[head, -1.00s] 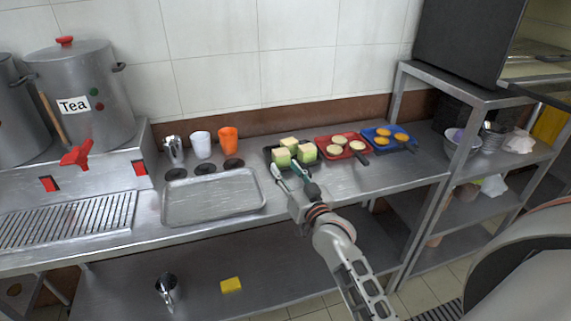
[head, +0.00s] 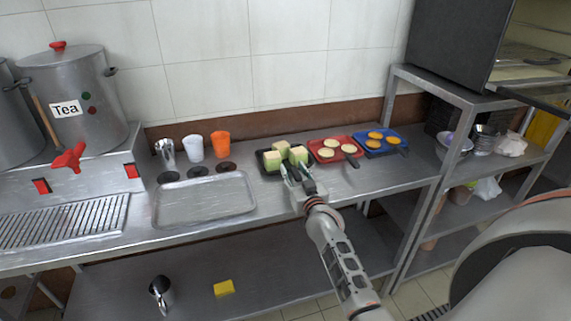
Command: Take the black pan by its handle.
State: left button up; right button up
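The black pan (head: 262,164) lies on the steel counter and holds several pale yellow-green cubes (head: 298,155). My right gripper (head: 295,168) is at the pan's front right edge, with its fingers pointing away from me toward the pan. The fingers cover the place where the pan's handle would show, so I cannot see the handle. Whether the fingers are apart or shut on the handle is not clear. My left gripper is not in view.
A red pan (head: 350,159) and a blue pan (head: 400,147), both with round yellow pieces, lie to the right. A steel tray (head: 205,198), a white cup (head: 194,148) and an orange cup (head: 221,145) are left. A shelf rack (head: 437,180) stands at right.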

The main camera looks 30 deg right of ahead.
jog(key=shift+w, duration=0.3)
grip_shut()
jog(key=shift+d+r, duration=0.1)
jog(key=shift+r, duration=0.1)
